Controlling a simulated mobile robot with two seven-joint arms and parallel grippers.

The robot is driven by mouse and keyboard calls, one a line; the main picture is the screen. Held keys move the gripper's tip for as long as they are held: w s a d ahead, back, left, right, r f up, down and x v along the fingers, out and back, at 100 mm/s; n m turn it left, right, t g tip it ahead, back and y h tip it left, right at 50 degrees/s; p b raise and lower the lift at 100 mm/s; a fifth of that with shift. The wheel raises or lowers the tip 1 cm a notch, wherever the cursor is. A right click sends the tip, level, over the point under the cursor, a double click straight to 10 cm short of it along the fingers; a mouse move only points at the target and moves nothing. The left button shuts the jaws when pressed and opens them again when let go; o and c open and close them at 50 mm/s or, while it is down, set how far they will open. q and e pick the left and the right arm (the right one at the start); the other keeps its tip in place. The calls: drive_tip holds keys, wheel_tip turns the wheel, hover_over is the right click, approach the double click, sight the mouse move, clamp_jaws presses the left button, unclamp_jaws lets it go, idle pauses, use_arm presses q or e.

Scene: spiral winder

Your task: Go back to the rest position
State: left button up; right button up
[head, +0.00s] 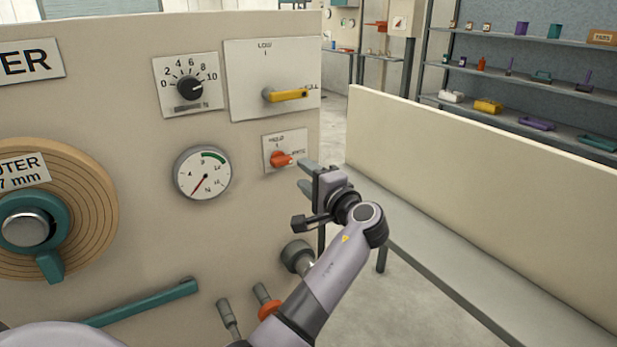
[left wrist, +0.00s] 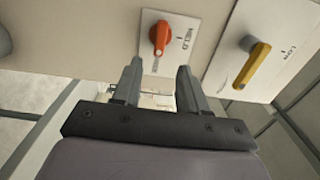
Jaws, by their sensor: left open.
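My left gripper (head: 306,177) is in front of the right edge of the winder panel (head: 120,90), just right of and below the orange-red selector knob (head: 281,159). In the left wrist view, its two fingers (left wrist: 158,85) stand apart with nothing between them. The orange-red knob (left wrist: 160,36) on its white plate shows beyond the fingertips, with a gap between. The yellow lever (head: 287,95) lies level on the plate above; it also shows at the right in the left wrist view (left wrist: 252,66). My right gripper is in neither view.
The panel also carries a black dial (head: 190,88), a round gauge (head: 202,173), a teal-hubbed disc (head: 85,215) and a teal bar (head: 145,303). A low cream wall with a grey ledge (head: 450,270) runs along the right. Shelves (head: 530,85) stand behind it.

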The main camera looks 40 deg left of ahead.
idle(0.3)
use_arm(q)
drive_tip(key=s+d+f+m+t+h, duration=0.1)
drive_tip(key=s+d+f+h, duration=0.2)
drive_tip(key=f, duration=0.6)
drive_tip(key=s+d+f+m+t+h, duration=0.1)
drive_tip(key=s+d+f+h, duration=0.2)
drive_tip(key=f, duration=0.6)
drive_tip(key=s+d+f+t+h, duration=0.1)
drive_tip(key=s+f+t+h, duration=0.15)
drive_tip(key=f+h, duration=0.4)
drive_tip(key=s+d+f+n+h, duration=0.2)
drive_tip(key=s+d+f+h, duration=0.1)
drive_tip(key=s, duration=0.7)
drive_tip(key=s+d+f+n+h, duration=0.2)
drive_tip(key=s+d+f+h, duration=0.1)
drive_tip(key=s+d+f, duration=0.2)
drive_tip(key=s+d+g, duration=0.1)
drive_tip(key=s+d, duration=0.1)
drive_tip(key=s, duration=0.2)
drive_tip(key=shift+s+d, duration=0.3)
drive_tip(key=shift+s, duration=0.1)
drive_tip(key=shift+s+a+n, duration=0.1)
drive_tip(key=shift+n, duration=0.2)
